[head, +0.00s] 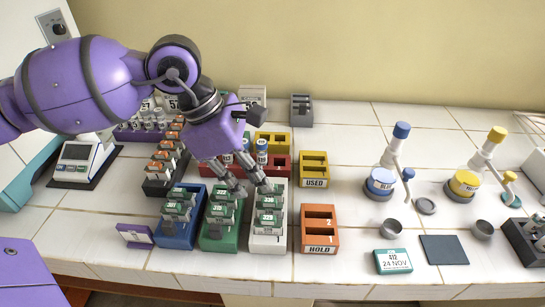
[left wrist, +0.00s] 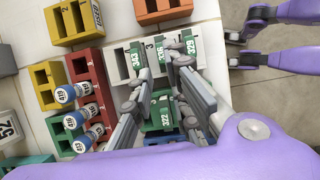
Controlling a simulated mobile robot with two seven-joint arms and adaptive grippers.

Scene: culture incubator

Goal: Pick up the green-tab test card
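Several green-tab test cards stand in the white rack (head: 268,245); one card (head: 266,217) is near its middle, and numbered tabs show in the left wrist view, including a card marked 322 (left wrist: 163,121). More green-tab cards stand in the blue rack (head: 180,240) and the green rack (head: 221,240). My left gripper (head: 251,190) points down over the back of the white rack, its two fingers apart. In the left wrist view the fingers (left wrist: 158,78) spread on either side of a card in that rack; I cannot tell whether they touch it. My right gripper is not in view.
A yellow USED holder (head: 314,170) and an orange HOLD holder (head: 319,229) stand right of the white rack. A red rack with blue-capped vials (left wrist: 90,78) is close to the gripper. A 24 NOV box (head: 393,261) lies farther right. The tiles between are partly clear.

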